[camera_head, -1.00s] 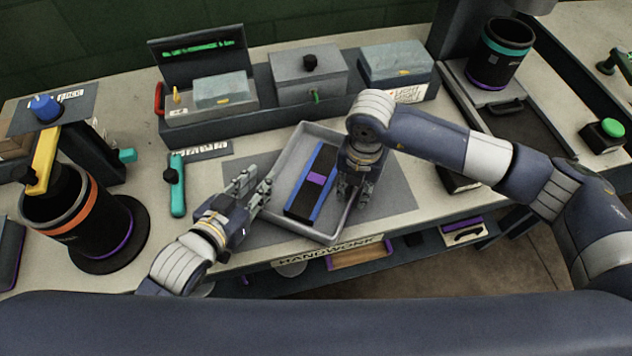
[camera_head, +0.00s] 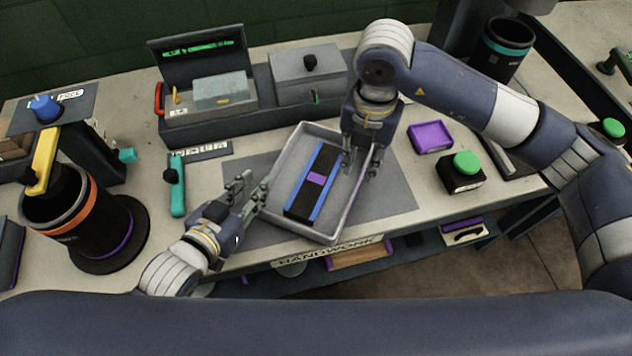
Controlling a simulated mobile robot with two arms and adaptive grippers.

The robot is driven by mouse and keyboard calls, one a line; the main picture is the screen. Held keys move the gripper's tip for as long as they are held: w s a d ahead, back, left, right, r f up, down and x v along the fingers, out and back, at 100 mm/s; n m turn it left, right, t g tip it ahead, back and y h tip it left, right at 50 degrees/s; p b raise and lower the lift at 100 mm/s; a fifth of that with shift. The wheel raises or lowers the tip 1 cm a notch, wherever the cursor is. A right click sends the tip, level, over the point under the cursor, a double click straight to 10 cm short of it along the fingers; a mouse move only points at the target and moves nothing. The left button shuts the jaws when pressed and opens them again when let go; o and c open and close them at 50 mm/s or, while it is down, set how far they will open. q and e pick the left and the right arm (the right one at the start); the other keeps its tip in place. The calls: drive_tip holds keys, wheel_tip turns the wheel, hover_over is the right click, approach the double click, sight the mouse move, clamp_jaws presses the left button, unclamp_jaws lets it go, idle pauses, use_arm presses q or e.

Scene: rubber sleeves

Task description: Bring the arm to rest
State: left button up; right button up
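A grey tray (camera_head: 338,218) lies on a dark grey mat (camera_head: 396,192) at the front of the bench. In it lies a long black piece (camera_head: 306,197) with blue long edges and a purple patch in the middle. My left gripper (camera_head: 252,188) is open and empty, just left of the tray, pointing toward it. My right gripper (camera_head: 361,162) points down above the tray's right side. Its fingers are apart with nothing between them. It is clear of the black piece. My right arm hides part of the back of the bench.
A purple tray (camera_head: 431,136) and a green button box (camera_head: 464,172) stand right of the mat. At the left are a black cylinder with an orange band (camera_head: 74,213) and a teal-handled tool (camera_head: 177,186). Lidded grey boxes (camera_head: 309,75) stand behind.

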drive_tip(key=shift+r, duration=0.25)
use_arm(q)
drive_tip(key=shift+r, duration=0.1)
use_arm(e)
drive_tip(key=shift+r, duration=0.1)
